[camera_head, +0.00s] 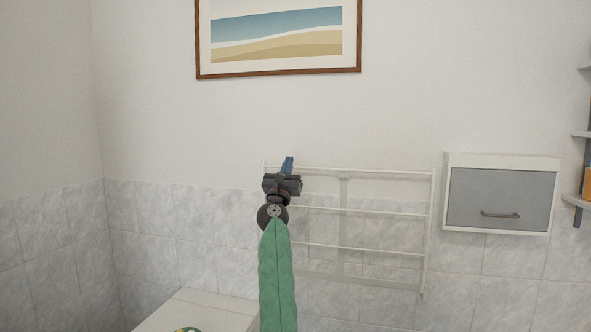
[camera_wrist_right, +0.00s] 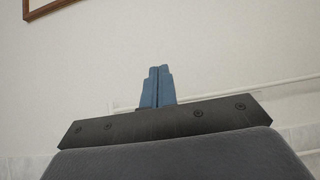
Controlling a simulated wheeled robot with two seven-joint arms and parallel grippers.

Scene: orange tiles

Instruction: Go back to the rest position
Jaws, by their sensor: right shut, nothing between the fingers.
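My right gripper (camera_head: 288,164) is at the end of my green-sleeved arm, in the middle of the head view. It points up, in front of the left part of a white wall rack. In the right wrist view its blue fingers (camera_wrist_right: 157,87) are pressed together with nothing between them. My left gripper does not show in either view.
The white wall rack (camera_head: 388,210) has several thin bars, and nothing hangs on them. A grey-fronted cabinet (camera_head: 500,198) hangs to its right, with shelves (camera_head: 582,134) at the right edge. A white surface (camera_head: 205,312) stands at the lower left. A framed picture (camera_head: 278,74) hangs above.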

